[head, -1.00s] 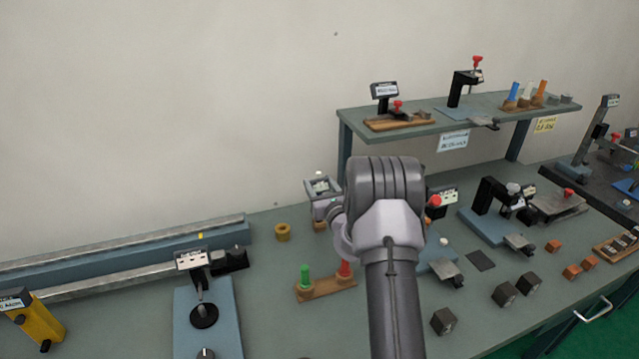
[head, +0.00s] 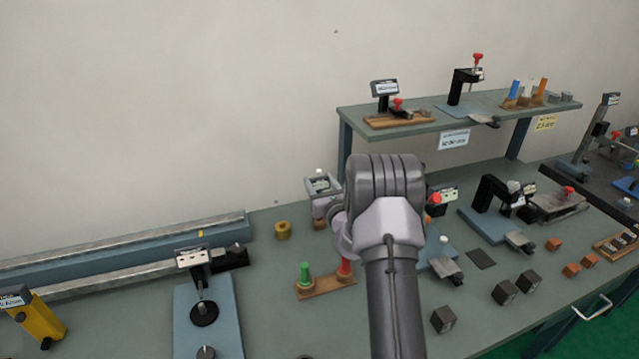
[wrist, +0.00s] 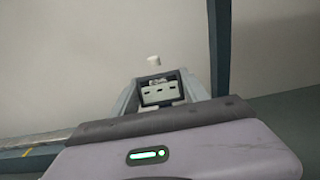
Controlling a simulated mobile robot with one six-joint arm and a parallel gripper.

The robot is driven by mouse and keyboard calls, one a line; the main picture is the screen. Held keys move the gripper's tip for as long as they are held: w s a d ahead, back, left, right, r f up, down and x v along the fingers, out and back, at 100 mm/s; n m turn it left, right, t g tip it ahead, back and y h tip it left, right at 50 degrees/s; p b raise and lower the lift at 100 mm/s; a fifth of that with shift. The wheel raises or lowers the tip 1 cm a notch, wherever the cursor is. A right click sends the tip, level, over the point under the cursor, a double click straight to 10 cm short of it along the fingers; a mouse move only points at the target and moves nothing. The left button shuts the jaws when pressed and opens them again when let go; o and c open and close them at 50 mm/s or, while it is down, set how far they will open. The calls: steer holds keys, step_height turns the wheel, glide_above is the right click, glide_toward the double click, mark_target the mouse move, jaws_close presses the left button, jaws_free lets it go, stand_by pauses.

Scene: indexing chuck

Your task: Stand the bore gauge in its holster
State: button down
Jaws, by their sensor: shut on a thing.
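My gripper (head: 322,196) is at the left end of my arm, in the middle of the head view, above the bench. It is shut on the bore gauge (head: 319,184), whose grey boxed head and white top knob show between the fingers. In the wrist view the gauge (wrist: 160,93) has a dark-framed pale face and sits upright between the fingers of my gripper (wrist: 162,100). Its lower part is hidden by the fingers and my wrist. A small brown block (head: 319,224) shows just below my gripper; I cannot tell whether it is the holster or whether the gauge touches it.
A brass ring (head: 283,231) stands left of my gripper. A wooden rack (head: 326,286) with green and red plugs is in front. A raised shelf (head: 420,126) with its post (head: 345,150) is behind to the right. Fixtures and dark cubes crowd the bench's right side.

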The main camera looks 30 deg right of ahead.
mark_target(320, 192)
steer(key=shift+f+b, duration=1.45)
steer(key=shift+f, duration=0.6)
steer(key=shift+s+a+f+b, duration=0.1)
steer(key=shift+s+f+b, duration=0.15)
steer(key=shift+f+b, duration=0.1)
steer(key=shift+w+r+p, duration=0.2)
steer(key=shift+r+p, duration=1)
steer(key=shift+r, duration=0.45)
